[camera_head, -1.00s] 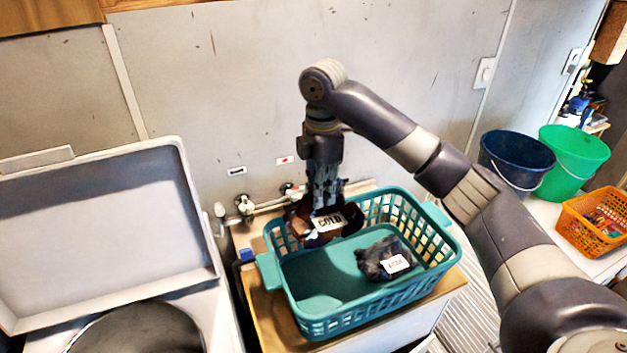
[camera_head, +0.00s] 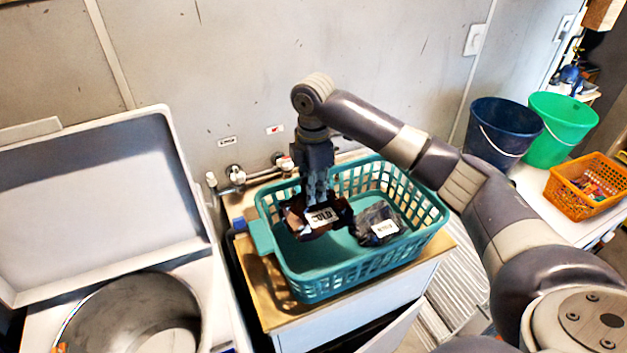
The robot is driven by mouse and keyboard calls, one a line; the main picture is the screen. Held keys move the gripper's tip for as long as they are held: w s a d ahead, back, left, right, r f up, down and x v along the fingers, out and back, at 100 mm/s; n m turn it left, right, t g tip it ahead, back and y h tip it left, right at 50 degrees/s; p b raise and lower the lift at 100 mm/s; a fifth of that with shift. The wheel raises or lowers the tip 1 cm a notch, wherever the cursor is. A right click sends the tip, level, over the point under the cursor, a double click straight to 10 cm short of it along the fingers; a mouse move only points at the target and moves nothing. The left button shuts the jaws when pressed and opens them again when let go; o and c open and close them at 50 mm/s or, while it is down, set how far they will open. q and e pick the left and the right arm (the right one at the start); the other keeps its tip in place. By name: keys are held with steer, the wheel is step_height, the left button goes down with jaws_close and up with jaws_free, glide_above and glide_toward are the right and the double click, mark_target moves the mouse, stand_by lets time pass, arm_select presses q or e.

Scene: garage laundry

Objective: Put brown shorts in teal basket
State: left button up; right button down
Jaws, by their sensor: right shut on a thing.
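The teal basket (camera_head: 345,285) stands on a wood-topped white cabinet in the middle of the view. My right gripper (camera_head: 317,200) points down over the left part of the basket and is shut on the brown shorts (camera_head: 298,222). A white label reading "COLD" shows on the shorts. They hang at or inside the basket; I cannot tell whether they touch its floor. A dark folded garment (camera_head: 376,216) with a white label lies in the basket, right of the shorts. My left gripper is not in view.
An open washer with a raised lid (camera_head: 90,200) and a round drum (camera_head: 135,315) is at left. Taps (camera_head: 237,175) are on the wall behind the basket. A navy bucket (camera_head: 500,130), a green bucket (camera_head: 560,125) and an orange basket (camera_head: 585,190) stand at right.

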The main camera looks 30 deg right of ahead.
step_height(320, 180, down, 3)
steer(key=shift+r+b, duration=0.1)
steer(key=shift+b, duration=0.2)
steer(key=shift+f, duration=0.95)
steer(key=shift+f+b, duration=0.3)
steer(key=shift+f, duration=0.1)
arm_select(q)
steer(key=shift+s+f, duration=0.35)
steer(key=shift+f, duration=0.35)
arm_select(e)
steer(key=c, duration=1.6)
jaws_free()
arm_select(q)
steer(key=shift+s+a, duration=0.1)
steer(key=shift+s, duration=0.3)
arm_select(e)
steer(key=shift+o, duration=0.8)
steer(key=shift+r, duration=0.1)
